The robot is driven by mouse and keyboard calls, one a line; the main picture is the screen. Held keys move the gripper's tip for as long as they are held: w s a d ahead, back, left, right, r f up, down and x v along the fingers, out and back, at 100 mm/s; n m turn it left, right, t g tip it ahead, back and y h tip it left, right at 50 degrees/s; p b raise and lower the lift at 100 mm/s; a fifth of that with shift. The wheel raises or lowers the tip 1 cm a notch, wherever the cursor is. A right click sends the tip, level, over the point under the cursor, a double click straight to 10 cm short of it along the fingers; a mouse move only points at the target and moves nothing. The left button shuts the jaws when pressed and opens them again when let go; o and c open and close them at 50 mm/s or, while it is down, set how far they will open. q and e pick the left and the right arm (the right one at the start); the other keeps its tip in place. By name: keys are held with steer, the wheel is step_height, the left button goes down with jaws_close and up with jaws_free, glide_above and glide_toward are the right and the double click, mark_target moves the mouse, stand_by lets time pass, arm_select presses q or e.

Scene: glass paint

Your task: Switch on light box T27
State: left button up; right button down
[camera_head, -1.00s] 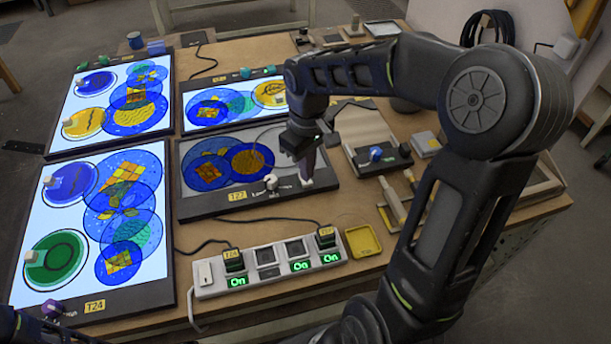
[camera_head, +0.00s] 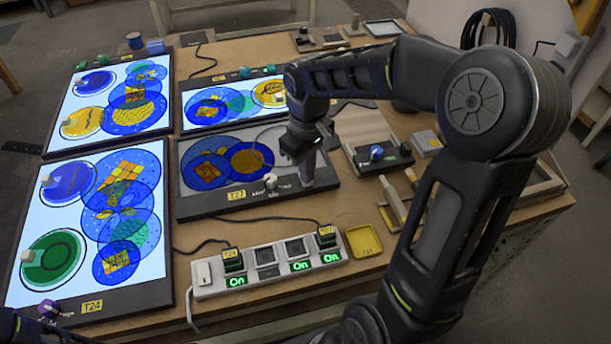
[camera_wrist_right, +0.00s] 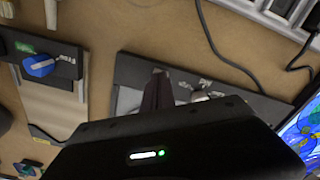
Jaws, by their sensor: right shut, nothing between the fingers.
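Light box T27 (camera_head: 185,207) lies in the middle of the table with a dull grey, unlit panel, a dark frame and blue and amber glass discs on it. A pale knob (camera_head: 270,181) sits on its front edge by the yellow T27 label (camera_head: 237,195). My right gripper (camera_head: 306,183) is shut and empty, pointing down at the box's front right corner. Its fingertips hide what lies under them, and contact is unclear. The wrist view shows the shut fingers (camera_wrist_right: 157,92) over the dark frame (camera_wrist_right: 245,92), beside a pale knob.
A white power strip (camera_head: 207,292) with green On labels stands in front of T27. Lit light boxes lie left and behind, including T24 (camera_head: 150,297). A yellow tray (camera_head: 363,241), brushes (camera_head: 393,202) and a blue-knobbed device (camera_head: 377,153) are to the right.

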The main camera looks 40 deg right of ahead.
steer(key=shift+f, duration=0.25)
steer(key=shift+r, duration=0.1)
steer(key=shift+r+p, duration=2.65)
steer(key=shift+r, duration=0.85)
